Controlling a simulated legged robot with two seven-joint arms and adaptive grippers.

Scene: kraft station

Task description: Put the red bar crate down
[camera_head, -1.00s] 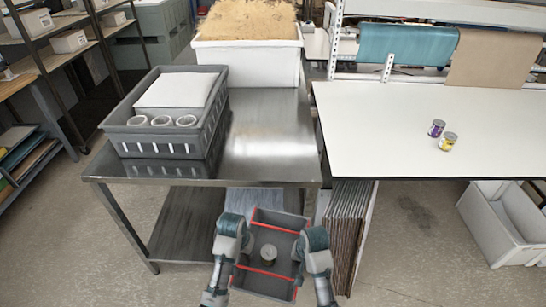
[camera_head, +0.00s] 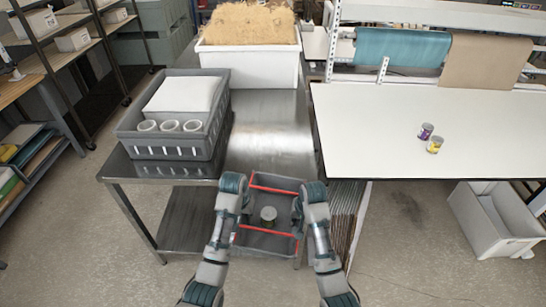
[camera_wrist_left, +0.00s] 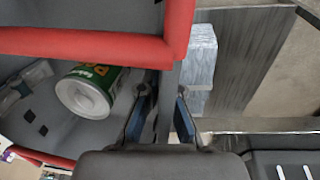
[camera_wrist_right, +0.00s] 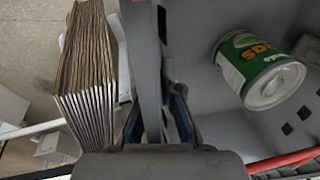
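The red bar crate (camera_head: 286,231) is grey with red bars and hangs between my two grippers at the front edge of the steel table (camera_head: 268,140). In the head view its far part overlaps the table's front edge; I cannot tell its height above the top.
A grey crate (camera_head: 170,150) with white cups and a white block fills the table's left part. A white bin (camera_head: 250,65) of brown material stands at the back. The table's middle is clear. A white table (camera_head: 400,120) with two small cans (camera_head: 426,131) adjoins on the right.

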